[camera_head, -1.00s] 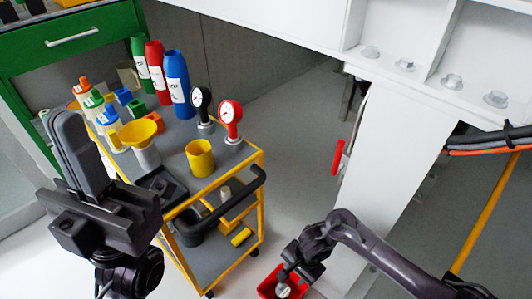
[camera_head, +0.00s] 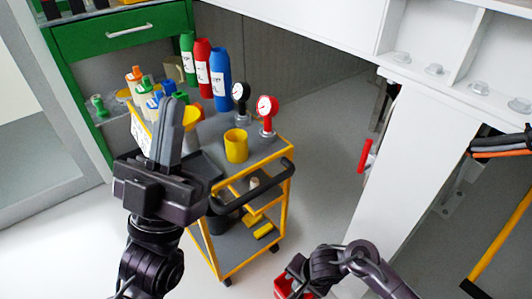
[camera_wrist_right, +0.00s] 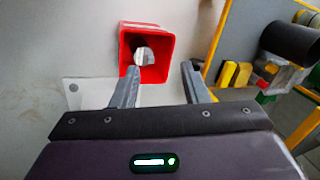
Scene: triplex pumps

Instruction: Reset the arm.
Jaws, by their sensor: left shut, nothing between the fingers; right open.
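My left gripper (camera_head: 172,125) stands upright in front of the yellow cart, its fingers shut together and empty. It hides part of the cart top. My right gripper (camera_head: 298,272) is low in the head view, beside a red box (camera_head: 281,287) that is partly hidden by it. In the right wrist view my right gripper (camera_wrist_right: 158,82) is open, with nothing between its fingers. The red box (camera_wrist_right: 163,66) lies just beyond the fingertips, with a grey-white piece (camera_wrist_right: 145,56) inside.
The yellow cart (camera_head: 287,205) carries several bottles, a yellow cup (camera_head: 236,146), a yellow funnel (camera_head: 192,117), a black gauge (camera_head: 241,92) and a red gauge (camera_head: 267,106). A green drawer cabinet (camera_head: 125,32) stands behind. A white column (camera_head: 395,170) is at right. Floor at lower left is clear.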

